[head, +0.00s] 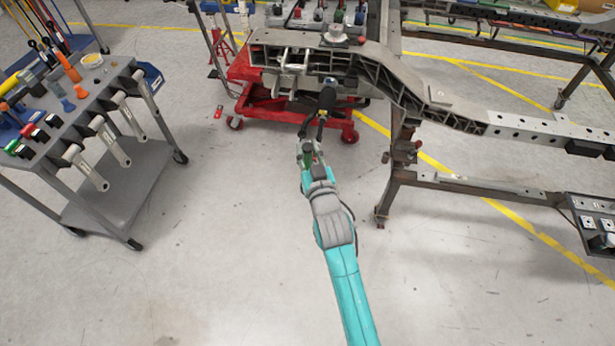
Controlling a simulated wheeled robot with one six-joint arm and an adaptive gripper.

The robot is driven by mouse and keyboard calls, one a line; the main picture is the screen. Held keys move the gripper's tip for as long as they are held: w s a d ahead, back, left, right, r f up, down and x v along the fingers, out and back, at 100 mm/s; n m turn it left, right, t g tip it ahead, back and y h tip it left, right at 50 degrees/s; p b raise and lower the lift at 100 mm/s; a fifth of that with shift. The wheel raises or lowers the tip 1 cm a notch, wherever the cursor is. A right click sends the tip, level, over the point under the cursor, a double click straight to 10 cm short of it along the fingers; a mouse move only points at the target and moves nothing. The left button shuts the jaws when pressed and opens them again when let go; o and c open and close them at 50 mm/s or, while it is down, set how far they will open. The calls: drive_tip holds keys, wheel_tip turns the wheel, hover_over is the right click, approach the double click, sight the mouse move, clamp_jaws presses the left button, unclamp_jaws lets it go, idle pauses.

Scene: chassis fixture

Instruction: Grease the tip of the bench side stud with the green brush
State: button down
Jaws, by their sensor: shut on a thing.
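My gripper (313,145) is in the middle of the head view, reaching toward the chassis fixture. It is shut on the green brush (307,157), whose dark green part shows at the jaws. A dark rounded end (327,98) shows just beyond the jaws, in front of the bracket's open side; I cannot tell whether it belongs to the brush. The grey cast bracket (385,62) spans the space from the red lift to the steel bench. The stud's tip is too small to make out, and I cannot tell whether anything touches it.
A red lift table (262,108) stands under the bracket's left end. A steel bench frame (397,165) stands to the right. A grey tool cart (125,178) with brushes and hand tools stands at the left. The floor between cart and bench is clear.

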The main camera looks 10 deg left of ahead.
drive_tip(key=shift+f, duration=0.15)
drive_tip(key=shift+w, duration=0.15)
drive_tip(key=shift+w, duration=0.25)
drive_tip(key=shift+s, duration=0.1)
idle(0.5)
drive_tip(key=shift+s, duration=0.75)
drive_tip(key=shift+r, duration=3)
